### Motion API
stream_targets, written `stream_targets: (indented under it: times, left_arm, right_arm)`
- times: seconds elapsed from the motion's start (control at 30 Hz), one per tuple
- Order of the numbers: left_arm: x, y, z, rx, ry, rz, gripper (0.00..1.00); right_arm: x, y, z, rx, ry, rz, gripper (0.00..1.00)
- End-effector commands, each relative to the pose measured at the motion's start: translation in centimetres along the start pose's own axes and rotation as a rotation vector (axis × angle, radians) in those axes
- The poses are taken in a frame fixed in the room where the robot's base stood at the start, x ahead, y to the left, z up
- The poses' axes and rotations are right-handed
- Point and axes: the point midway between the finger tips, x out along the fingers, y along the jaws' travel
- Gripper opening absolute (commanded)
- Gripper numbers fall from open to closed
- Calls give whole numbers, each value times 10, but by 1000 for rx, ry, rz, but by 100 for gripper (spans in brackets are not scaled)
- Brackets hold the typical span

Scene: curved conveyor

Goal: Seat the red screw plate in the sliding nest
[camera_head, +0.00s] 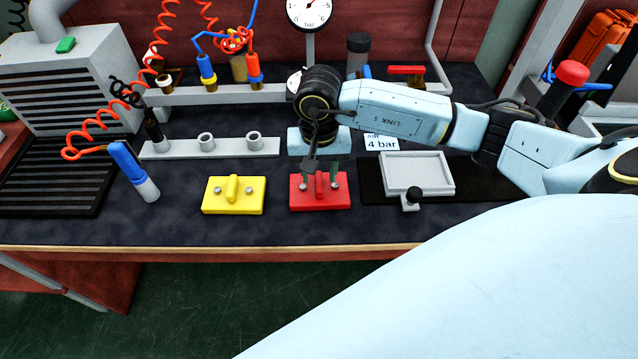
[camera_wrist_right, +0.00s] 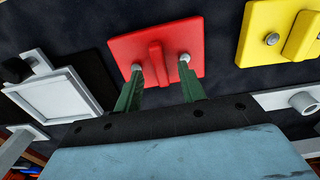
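The red screw plate (camera_head: 338,201) lies flat on the dark bench mat, with a raised red ridge and a silver screw on each side. My right gripper (camera_head: 320,178) is over it, pointing down. In the right wrist view the gripper (camera_wrist_right: 160,72) is open, its two green fingers apart on either side of the ridge of the red plate (camera_wrist_right: 125,48). Contact with the plate cannot be told. The sliding nest (camera_head: 446,190), a grey rimmed tray with a black knob, sits empty to the right; it also shows in the wrist view (camera_wrist_right: 92,100). My left gripper is not in view.
A yellow screw plate (camera_head: 250,206) lies left of the red one. A grey rack (camera_head: 225,149) stands behind. The nest rests on a black base (camera_head: 372,184). The bench front edge is clear.

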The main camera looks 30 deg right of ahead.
Motion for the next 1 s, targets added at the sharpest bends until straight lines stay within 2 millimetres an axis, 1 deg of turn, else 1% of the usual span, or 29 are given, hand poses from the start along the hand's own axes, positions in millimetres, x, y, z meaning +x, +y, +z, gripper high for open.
stream_targets:
  times: [0.03, 0.13, 0.4, 0.7, 1.0]
  left_arm:
    - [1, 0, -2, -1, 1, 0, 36]
    - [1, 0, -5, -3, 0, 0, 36]
    - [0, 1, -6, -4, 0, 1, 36]
    - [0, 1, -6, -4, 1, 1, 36]
    - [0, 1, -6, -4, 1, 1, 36]
  right_arm:
    - [9, 0, 1, 1, -2, 1, 40]
    - [17, 0, 1, -1, -1, 0, 40]
    - [19, 0, 0, -1, 1, -1, 40]
    - [18, 0, 0, -1, 1, 0, 1]
    - [18, 0, 0, -1, 2, -1, 0]
